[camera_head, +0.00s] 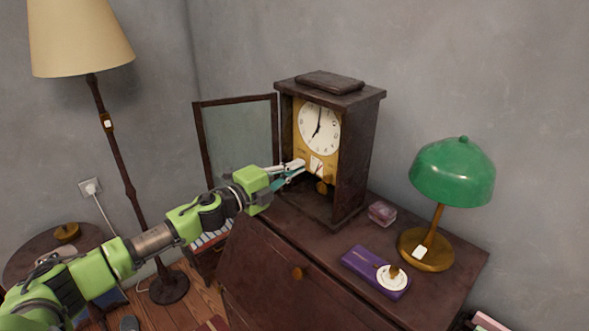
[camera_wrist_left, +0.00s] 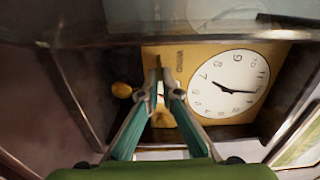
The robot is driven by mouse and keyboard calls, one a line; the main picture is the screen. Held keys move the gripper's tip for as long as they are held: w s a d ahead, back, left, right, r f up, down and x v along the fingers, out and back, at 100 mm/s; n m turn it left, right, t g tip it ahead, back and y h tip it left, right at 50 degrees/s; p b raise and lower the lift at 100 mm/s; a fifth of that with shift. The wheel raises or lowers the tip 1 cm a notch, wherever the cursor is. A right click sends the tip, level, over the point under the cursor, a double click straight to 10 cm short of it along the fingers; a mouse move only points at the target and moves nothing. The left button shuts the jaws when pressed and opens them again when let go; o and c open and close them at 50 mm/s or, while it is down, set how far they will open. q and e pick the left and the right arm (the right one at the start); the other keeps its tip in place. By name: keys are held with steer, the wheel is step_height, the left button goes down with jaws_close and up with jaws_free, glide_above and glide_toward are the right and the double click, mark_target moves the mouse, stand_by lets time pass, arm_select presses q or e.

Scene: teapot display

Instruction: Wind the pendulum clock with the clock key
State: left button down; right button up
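The pendulum clock (camera_head: 357,140) stands on the dark cabinet with its glass door (camera_head: 240,140) swung open to the left. Its white dial (camera_head: 319,128) sits on a yellow front plate, and a brass pendulum bob (camera_head: 322,187) hangs below. My left gripper (camera_head: 304,168) is at the lower part of the plate, under the dial. In the left wrist view its teal fingers (camera_wrist_left: 161,88) converge near the plate, below the dial's side. A small brownish piece shows at the fingertips; I cannot tell whether it is the clock key or whether they grip it. My right gripper is not in view.
On the cabinet (camera_head: 325,245) are a purple box (camera_head: 360,262) with a white disc, a small reddish box (camera_head: 382,213) and a green lamp (camera_head: 452,172). A floor lamp (camera_head: 118,160) and round table (camera_head: 30,250) stand left. The open door is close beside my left arm.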

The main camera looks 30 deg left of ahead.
arm_select(q)
steer(key=shift+f+m, duration=0.15)
steer(key=shift+m, duration=0.85)
